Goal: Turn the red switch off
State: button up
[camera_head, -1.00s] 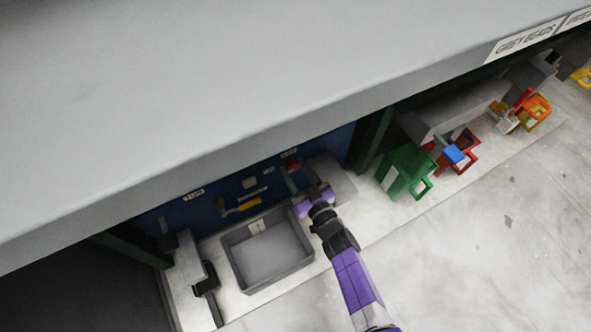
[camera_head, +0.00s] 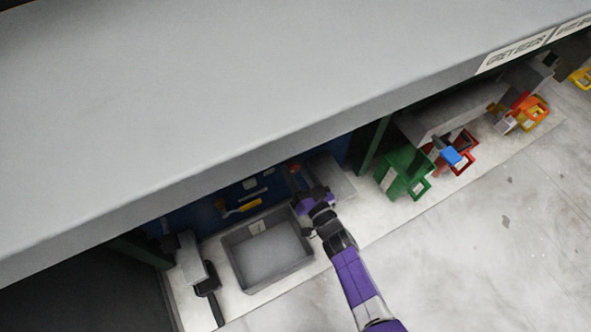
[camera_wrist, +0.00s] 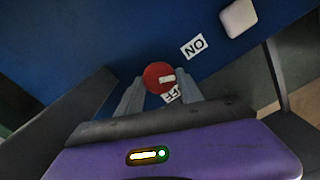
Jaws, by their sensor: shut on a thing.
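The red switch is a round red knob (camera_wrist: 154,74) with a white mark, on a blue panel; it also shows small in the head view (camera_head: 294,167). An ON label (camera_wrist: 194,46) is up and right of it. An OFF label (camera_wrist: 171,96) is just below it, partly covered. The white mark lies on the knob's right half, pointing roughly between the labels. My gripper (camera_wrist: 158,87) has a grey finger on each side of the knob and is shut on it. In the head view my gripper (camera_head: 301,188) is at the panel, and its fingertips are hard to make out.
A grey bin (camera_head: 236,273) stands left of my gripper, with a yellow handle (camera_head: 243,206) on the panel behind. A green bin (camera_head: 396,178) is to the right. A large grey surface (camera_head: 200,110) overhangs the panel. A square white button (camera_wrist: 238,18) is near ON.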

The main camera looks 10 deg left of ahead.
jog(key=m, duration=0.6)
jog(key=shift+d+p, duration=0.1)
jog(key=shift+p, duration=0.3)
jog(key=m, duration=0.6)
jog(key=shift+f+m, duration=0.25)
jog(key=shift+m, duration=0.15)
jog(key=o, duration=1.3)
jog(key=shift+p+v, duration=2.25)
jog(key=shift+v, duration=1.65)
